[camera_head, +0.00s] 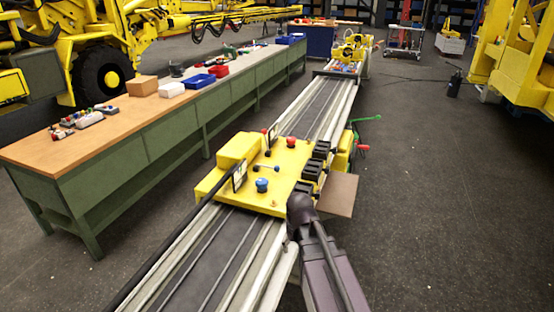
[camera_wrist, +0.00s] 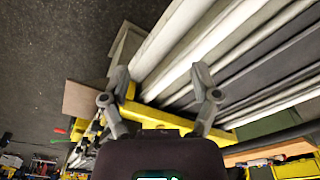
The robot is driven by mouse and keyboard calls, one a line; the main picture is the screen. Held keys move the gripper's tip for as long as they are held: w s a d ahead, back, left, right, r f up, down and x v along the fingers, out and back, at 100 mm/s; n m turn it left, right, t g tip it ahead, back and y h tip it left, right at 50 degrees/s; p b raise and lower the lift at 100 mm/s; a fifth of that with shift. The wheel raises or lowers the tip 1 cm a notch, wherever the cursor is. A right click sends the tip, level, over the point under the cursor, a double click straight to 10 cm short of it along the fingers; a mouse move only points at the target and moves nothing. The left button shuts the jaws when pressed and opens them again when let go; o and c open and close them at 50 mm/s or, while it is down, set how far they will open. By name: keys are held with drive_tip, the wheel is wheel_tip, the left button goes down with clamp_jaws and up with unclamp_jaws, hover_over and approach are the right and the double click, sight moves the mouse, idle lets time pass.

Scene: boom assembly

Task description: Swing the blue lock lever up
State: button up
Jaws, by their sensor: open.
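A yellow carriage (camera_head: 262,195) sits across the long boom rails in the head view. A round blue knob (camera_head: 261,185) stands on its top plate. My gripper is hidden in the head view, where my dark arm reaches the carriage's near right corner. In the wrist view my gripper (camera_wrist: 160,74) is open and empty, its fingers spread above the carriage's yellow edge (camera_wrist: 150,114) and the pale rails. No blue lever shows clearly there.
A red knob (camera_head: 291,141) and a row of black blocks (camera_head: 312,170) are on the carriage. Green (camera_head: 369,118) and red (camera_head: 362,150) handles stick out at its right, above a brown plate (camera_head: 338,194).

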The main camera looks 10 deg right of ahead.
drive_tip(key=w+r+n+p, duration=0.3)
drive_tip(key=w+r+p, duration=0.35)
drive_tip(key=w, duration=0.35)
drive_tip(key=n+t, duration=0.3)
drive_tip(key=n, duration=1)
approach(277, 167)
drive_tip(key=v, duration=0.3)
drive_tip(key=shift+s+a+r, duration=0.1)
drive_tip(key=shift+s+r, duration=0.05)
drive_tip(key=shift+s, duration=0.1)
drive_tip(key=b+x, duration=0.8)
drive_tip(key=x, duration=0.1)
drive_tip(key=b+x, duration=0.4)
drive_tip(key=x, duration=0.1)
drive_tip(key=shift+w+r, duration=0.15)
drive_tip(key=shift+w, duration=0.15)
clamp_jaws()
